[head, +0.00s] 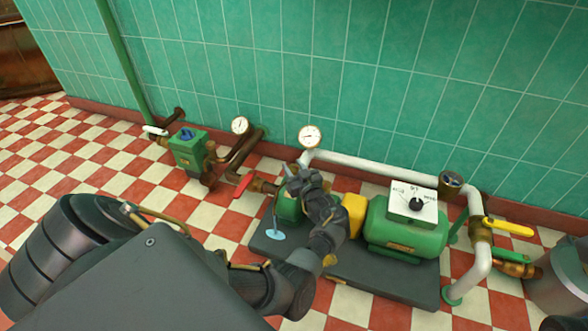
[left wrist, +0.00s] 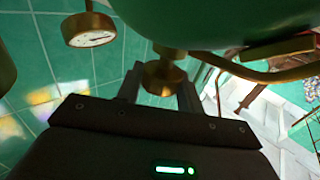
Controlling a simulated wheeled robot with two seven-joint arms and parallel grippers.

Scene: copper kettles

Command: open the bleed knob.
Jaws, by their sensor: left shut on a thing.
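The bleed knob is a small brass knob (left wrist: 163,78) on a short stem under the rounded green pump body (left wrist: 220,20) in the left wrist view. My left gripper (left wrist: 160,92) has one finger on each side of the knob and is shut on it. In the head view my left gripper (head: 303,180) is at the green pump casing (head: 287,210), on the left part of the dark base plate. There the gripper and wrist hide the knob. I cannot tell how far the knob is turned. My right gripper is not in view.
Beside the casing are a yellow coupling cover (head: 356,212) and a green motor (head: 402,232) with a white dial box (head: 413,203). A white pipe (head: 375,167) and a gauge (head: 310,136) stand behind. A red lever (head: 242,187) is at left. A pale blue patch (head: 272,234) lies on the plate.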

